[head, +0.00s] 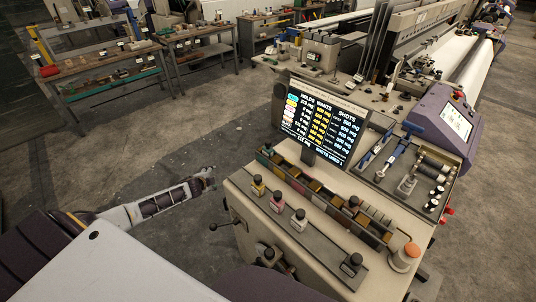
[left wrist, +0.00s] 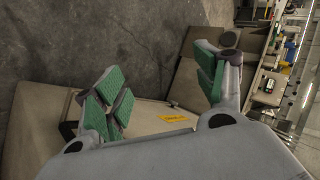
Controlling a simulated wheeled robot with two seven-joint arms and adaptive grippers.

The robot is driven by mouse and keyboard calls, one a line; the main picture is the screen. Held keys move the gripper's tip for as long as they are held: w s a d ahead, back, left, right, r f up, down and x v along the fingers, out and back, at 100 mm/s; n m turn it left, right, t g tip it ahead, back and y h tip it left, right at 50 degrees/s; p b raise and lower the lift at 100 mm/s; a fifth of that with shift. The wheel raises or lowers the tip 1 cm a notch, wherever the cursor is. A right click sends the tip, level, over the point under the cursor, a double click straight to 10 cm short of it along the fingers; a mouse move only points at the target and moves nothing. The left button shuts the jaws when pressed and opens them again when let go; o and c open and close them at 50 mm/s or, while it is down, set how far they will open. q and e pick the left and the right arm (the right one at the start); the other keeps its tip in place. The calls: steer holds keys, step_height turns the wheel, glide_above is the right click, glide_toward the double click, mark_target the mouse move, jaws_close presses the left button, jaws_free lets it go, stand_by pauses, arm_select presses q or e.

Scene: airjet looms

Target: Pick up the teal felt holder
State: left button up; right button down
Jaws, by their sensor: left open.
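I cannot make out a clearly teal felt holder in either view. Several small holders with dark knobs stand along the loom console's front strip: a yellow one (head: 257,187), a pink one (head: 277,204), a pale one (head: 298,222) and a grey one (head: 350,266) farther right. My left gripper (head: 207,178) is left of the console, apart from it, over the floor. In the left wrist view the left gripper (left wrist: 160,78) has its green-padded fingers spread with nothing between them. My right gripper is not in view.
The console (head: 240,190) carries a screen (head: 322,127) with a list, a compartmented tray (head: 330,196) and an orange button (head: 411,250). A purple panel box (head: 445,124) stands behind. Handles stick out of the console's left side. Workbenches (head: 100,68) stand far left; floor between is clear.

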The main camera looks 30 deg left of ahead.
arm_select(q)
steer(key=w+d+r+m+t, duration=0.1)
steer(key=w+d+r+m, duration=0.1)
steer(key=r, duration=0.3)
steer(key=w+d+r+m, duration=0.2)
steer(key=w+r, duration=0.1)
steer(key=r, duration=0.2)
steer(key=m+t+h+b, duration=0.1)
steer(key=m+t+h, duration=0.15)
steer(key=m, duration=0.75)
glide_toward(267, 145)
steer(key=shift+h, duration=0.25)
steer(key=w+a+f, duration=0.1)
steer(key=a, duration=0.1)
steer(key=w+a+f, duration=0.1)
steer(key=a+f, duration=0.1)
steer(key=w+a+f, duration=0.1)
steer(key=a, duration=0.1)
steer(key=shift+w+a+f, duration=0.15)
steer(key=shift+w+f, duration=0.05)
steer(key=shift+f, duration=0.05)
steer(key=s+d+r+m, duration=0.5)
steer(key=d+m, duration=0.1)
steer(key=m, duration=0.3)
steer(key=shift+s+r+m, duration=0.2)
steer(key=shift+s+m, duration=0.15)
steer(key=shift+m, duration=0.05)
steer(key=shift+d, duration=0.15)
steer(key=shift+x, duration=4.35)
